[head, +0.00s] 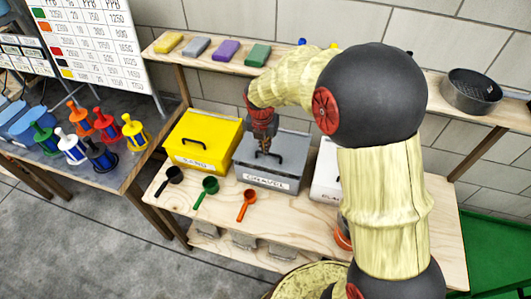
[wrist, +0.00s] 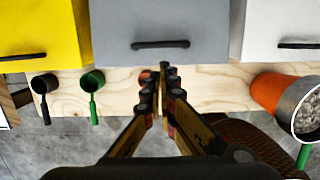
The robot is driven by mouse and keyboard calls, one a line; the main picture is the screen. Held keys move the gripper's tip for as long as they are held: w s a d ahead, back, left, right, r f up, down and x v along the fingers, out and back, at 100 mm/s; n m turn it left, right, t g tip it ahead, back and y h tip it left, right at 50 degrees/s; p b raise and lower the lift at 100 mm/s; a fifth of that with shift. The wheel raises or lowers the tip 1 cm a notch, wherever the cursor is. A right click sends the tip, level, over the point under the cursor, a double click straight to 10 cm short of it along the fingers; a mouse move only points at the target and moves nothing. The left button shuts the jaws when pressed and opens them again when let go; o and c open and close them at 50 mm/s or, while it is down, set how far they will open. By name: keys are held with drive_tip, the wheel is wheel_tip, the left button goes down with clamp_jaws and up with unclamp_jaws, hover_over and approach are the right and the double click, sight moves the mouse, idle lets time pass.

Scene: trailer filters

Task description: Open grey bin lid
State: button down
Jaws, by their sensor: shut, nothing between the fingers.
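The grey bin (head: 270,177) stands on the wooden table between the yellow and white bins, its label reading roughly "GRAVEL". Its lid is down, with a dark bar handle near the front edge; the handle (wrist: 160,44) shows clearly in the wrist view. My gripper (head: 265,149) hangs over the lid by the handle in the head view and hides part of it. In the wrist view my gripper (wrist: 155,72) has its fingers together and empty, just below the handle in the picture. I cannot tell whether it touches the handle.
The yellow bin (head: 205,138) is at left and the white bin (head: 326,170) at right, partly behind my arm. Black (head: 173,175), green (head: 208,186) and orange (head: 248,200) scoops lie in front. An orange container (wrist: 275,92) stands at right. A shelf with coloured blocks runs behind.

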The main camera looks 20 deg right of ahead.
sight(267, 163)
drive_tip(key=f, duration=0.3)
drive_tip(key=w+f+b, duration=0.1)
drive_tip(key=f, duration=0.2)
drive_tip(key=d+f, duration=0.1)
drive_tip(key=f, duration=0.2)
drive_tip(key=shift+w+b, duration=0.15)
drive_tip(key=shift+b, duration=0.2)
drive_tip(key=shift+w+r+p, duration=0.15)
drive_tip(key=shift+r+p, duration=0.45)
drive_tip(key=shift+p, duration=0.05)
drive_tip(key=w+d+r+p, duration=0.2)
drive_tip(key=w+r+p, duration=0.1)
drive_tip(key=r+p, duration=0.3)
drive_tip(key=shift+w+d+r+p, duration=0.25)
drive_tip(key=shift+r+p, duration=0.1)
drive_tip(key=shift+r, duration=0.25)
